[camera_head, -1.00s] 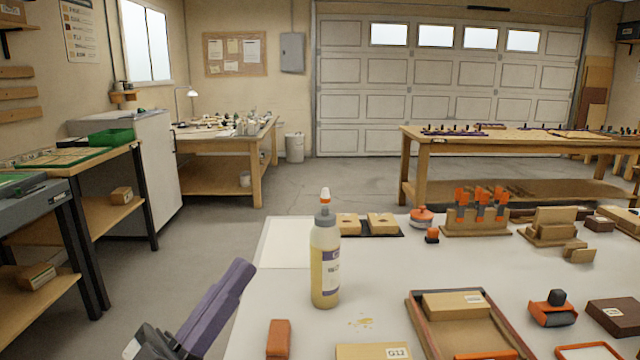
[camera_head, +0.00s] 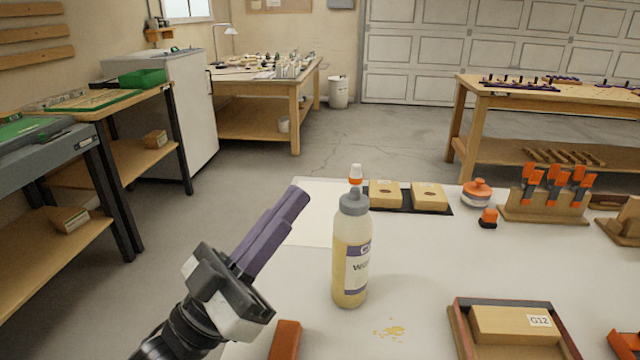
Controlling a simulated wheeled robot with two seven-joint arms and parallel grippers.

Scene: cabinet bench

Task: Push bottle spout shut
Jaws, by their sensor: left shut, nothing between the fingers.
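A glue bottle (camera_head: 351,255) with yellowish contents, a grey collar and a purple-and-white label stands upright on the white bench top. Its spout (camera_head: 356,175) at the top has an orange band and a white tip. My left gripper (camera_head: 295,200) is to the left of the bottle, with its purple fingers together and empty. The fingers point up and to the right, and their tips appear near the height of the bottle's shoulder. They look apart from the bottle. My right gripper is not in view.
An orange block (camera_head: 284,340) lies at the bench's near left edge. Small yellow spots (camera_head: 390,331) lie right of the bottle. Two wooden blocks on a dark tray (camera_head: 440,207) are behind it. A tray with a box labelled G12 (camera_head: 515,325) is at the right.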

